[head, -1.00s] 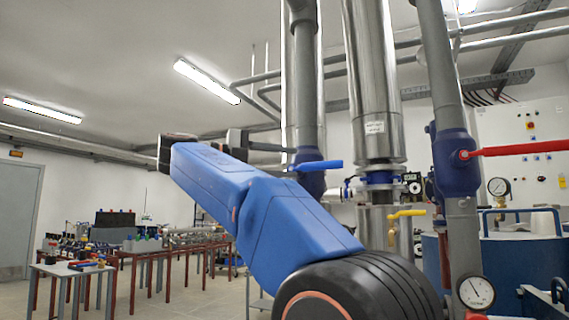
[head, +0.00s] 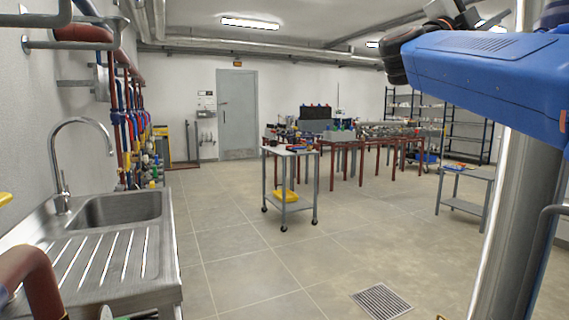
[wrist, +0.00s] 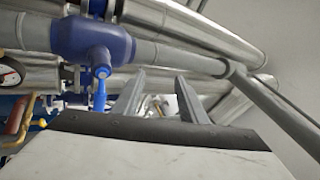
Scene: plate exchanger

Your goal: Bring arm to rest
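My arm (head: 485,75) is a blue link that reaches in from the right edge of the head view, raised high above the floor. Its dark wrist joint is at the left end of that link. My gripper shows in the wrist view (wrist: 157,90) as two grey fingers standing apart with a gap between them. It is open, and I see nothing held in the gap. Beyond the fingers is a blue valve body (wrist: 92,38) on a grey pipe, with a blue lever (wrist: 100,88) just left of the left finger. I cannot tell how far the lever is from it.
A steel sink (head: 110,215) stands at the left. A small wheeled cart (head: 290,185) and long red-legged tables (head: 370,150) stand further back. A grey door (head: 237,112) is in the far wall. The tiled floor between is open, with a drain grate (head: 380,300).

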